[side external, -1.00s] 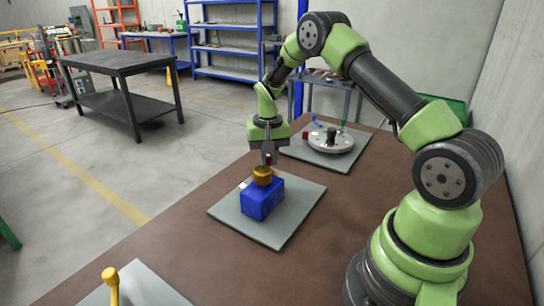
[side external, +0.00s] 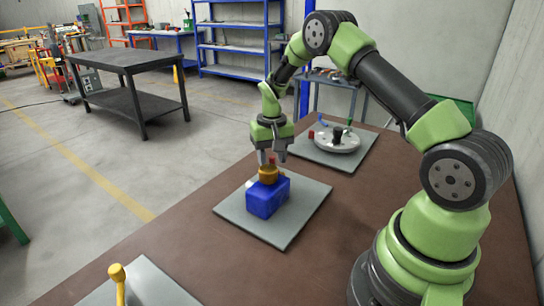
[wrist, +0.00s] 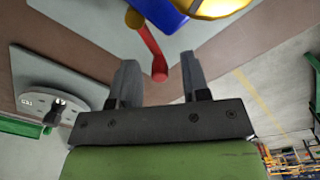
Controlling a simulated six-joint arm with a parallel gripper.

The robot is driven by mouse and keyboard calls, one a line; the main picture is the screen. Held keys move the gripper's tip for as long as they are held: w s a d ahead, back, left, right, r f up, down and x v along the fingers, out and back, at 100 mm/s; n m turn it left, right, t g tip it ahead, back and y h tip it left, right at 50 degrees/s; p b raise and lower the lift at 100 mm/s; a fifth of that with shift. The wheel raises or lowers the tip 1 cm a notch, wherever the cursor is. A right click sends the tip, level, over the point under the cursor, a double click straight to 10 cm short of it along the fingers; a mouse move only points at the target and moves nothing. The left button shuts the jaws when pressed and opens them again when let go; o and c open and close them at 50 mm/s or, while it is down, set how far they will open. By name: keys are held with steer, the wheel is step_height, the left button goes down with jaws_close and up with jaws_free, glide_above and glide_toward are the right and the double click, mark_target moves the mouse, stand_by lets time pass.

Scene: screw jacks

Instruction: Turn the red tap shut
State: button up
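A red bar-shaped handle (wrist: 148,45) with rounded ends shows in the wrist view, beside a blue block (wrist: 165,12) and a yellow round part (wrist: 212,6). Its near end lies between my finger tips, apart from both. In the side view a small red piece (side external: 272,161) shows above the orange-yellow cap (side external: 268,174) on the blue block (side external: 267,197). The block stands on a grey plate (side external: 300,215). My gripper (side external: 271,157) is open, fingers pointing down just over the cap; it also shows in the wrist view (wrist: 158,65). How the handle is mounted is hidden.
Behind, a round grey disc (side external: 345,146) on another plate carries a black knob and small red, blue and green parts. A yellow lever (side external: 118,280) stands on a plate at the front left. The brown table top (side external: 185,245) is bare between the plates.

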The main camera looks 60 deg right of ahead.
mark_target(272, 157)
step_height(272, 157, up, 10)
stand_by(0.7)
steer(key=m, duration=0.4)
steer(key=shift+f+m, duration=0.15)
steer(key=shift+m, duration=0.25)
steer(key=shift+f+m, duration=0.1)
steer(key=shift+m, duration=0.4)
steer(key=shift+f, duration=0.35)
step_height(272, 157, down, 9)
steer(key=shift+f, duration=0.1)
